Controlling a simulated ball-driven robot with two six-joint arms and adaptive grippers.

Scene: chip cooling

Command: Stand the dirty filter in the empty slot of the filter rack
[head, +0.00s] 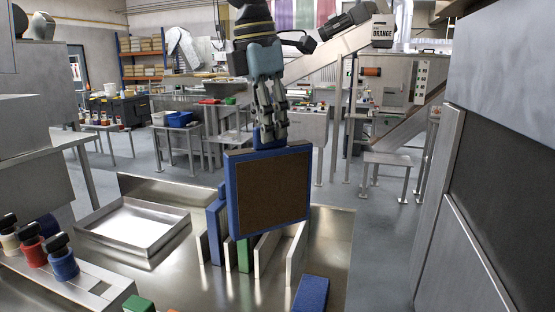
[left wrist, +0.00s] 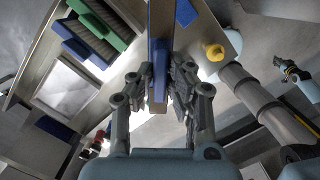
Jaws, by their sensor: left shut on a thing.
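The dirty filter (head: 270,190) is a square panel with a blue frame and brown middle, held upright in the head view. My left gripper (head: 270,136) is shut on the blue handle at its top edge. In the left wrist view the filter (left wrist: 161,22) shows edge-on between the fingers (left wrist: 160,88). The filter rack (head: 296,256) stands below, with pale upright dividers. The filter's lower edge overlaps the rack in the picture; I cannot tell whether it is inside a slot. Blue and green pieces stand at the rack's left.
A shallow metal tray (head: 135,226) lies left of the rack on the steel bench (head: 180,285). A blue block (head: 311,294) lies in front on the right. Bottles with black caps (head: 62,262) stand at the left. A grey cabinet (head: 500,150) rises at the right.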

